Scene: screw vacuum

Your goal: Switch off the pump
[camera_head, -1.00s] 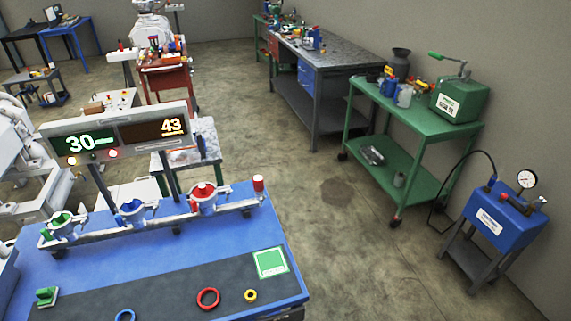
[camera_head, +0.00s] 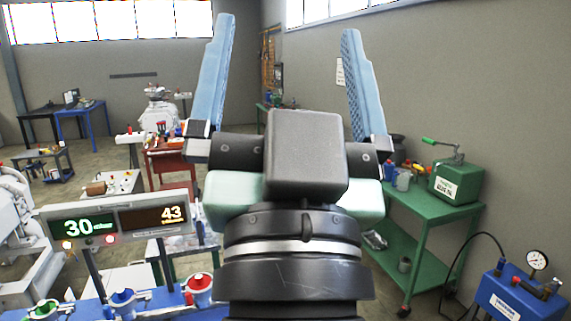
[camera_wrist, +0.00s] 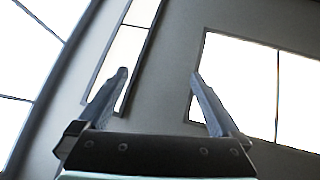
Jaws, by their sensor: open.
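My gripper (camera_head: 289,26) points upward in the middle of the head view, its two blue fingers spread wide with nothing between them. The wrist view also shows my gripper (camera_wrist: 159,74) open and empty, facing windows and wall. A blue unit with a round dial gauge (camera_head: 520,293) stands at the lower right of the head view, cut off by the bottom edge. I cannot tell for sure whether it is the pump. At lower left, a display panel (camera_head: 117,222) reads 30 and 43. Below it are green, blue and red-topped fittings (camera_head: 199,285). No pump switch can be made out.
A green cart (camera_head: 418,212) carries a green box with a lever (camera_head: 456,182) at right. A red cart (camera_head: 168,158) stands behind the panel. My raised arm hides the middle of the room, including most of the grey workbench.

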